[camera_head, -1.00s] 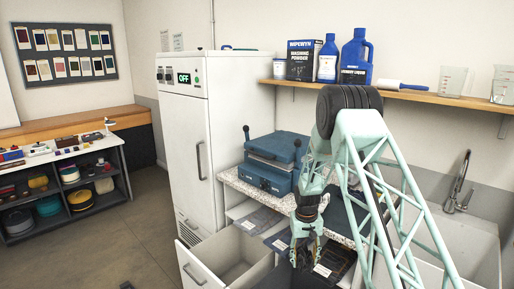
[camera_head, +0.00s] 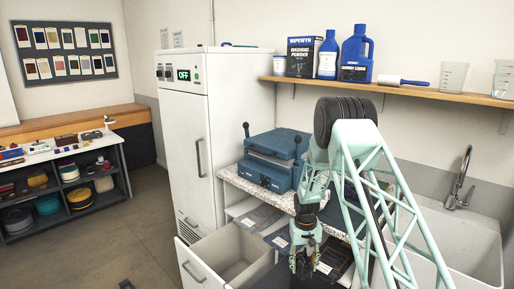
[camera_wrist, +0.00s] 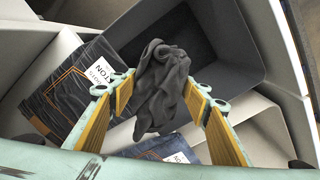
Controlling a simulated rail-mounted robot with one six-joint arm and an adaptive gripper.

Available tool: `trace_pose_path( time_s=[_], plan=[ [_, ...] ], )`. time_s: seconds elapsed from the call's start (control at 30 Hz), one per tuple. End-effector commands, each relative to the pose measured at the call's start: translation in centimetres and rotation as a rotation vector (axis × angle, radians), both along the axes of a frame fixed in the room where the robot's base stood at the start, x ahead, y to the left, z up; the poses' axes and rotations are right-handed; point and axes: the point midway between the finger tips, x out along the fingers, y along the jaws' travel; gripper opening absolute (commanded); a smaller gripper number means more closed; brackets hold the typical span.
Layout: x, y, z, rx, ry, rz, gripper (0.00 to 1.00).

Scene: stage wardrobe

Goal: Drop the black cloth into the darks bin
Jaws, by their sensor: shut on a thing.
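The black cloth (camera_wrist: 162,82) hangs crumpled between the yellow-lined fingers of my gripper (camera_wrist: 160,100) in the wrist view. My gripper is shut on it. Beyond the cloth is an open grey bin with a dark inside (camera_wrist: 240,88), and the cloth overlaps its near edge in the picture. I cannot read a label on this bin, and cannot tell how high the cloth is above it. In the head view my gripper (camera_head: 303,262) is low in front of the counter, near the open drawer, and the cloth is hard to make out.
A white drawer (camera_head: 200,272) stands open left of my gripper. Dark labelled packets (camera_wrist: 72,92) lie beside the bin. A blue press (camera_head: 272,160) sits on the speckled counter (camera_head: 240,183). A sink (camera_head: 470,240) is at right, a white cabinet (camera_head: 190,130) at left.

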Motion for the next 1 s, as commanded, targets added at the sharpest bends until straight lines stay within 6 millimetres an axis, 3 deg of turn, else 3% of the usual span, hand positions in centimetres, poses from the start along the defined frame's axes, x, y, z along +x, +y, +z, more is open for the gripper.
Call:
trace_pose_path(
  time_s=[0.43, 0.47, 0.6, 1.0],
  plan=[
    [-0.01, 0.00, -0.37, 0.000, 0.000, 0.000, 0.39],
    [-0.01, 0.00, -0.37, 0.000, 0.000, 0.000, 0.46],
    [-0.02, 0.00, -0.37, 0.000, 0.000, 0.000, 0.59],
    [-0.01, 0.00, -0.24, 0.000, 0.000, 0.000, 0.60]
  ],
)
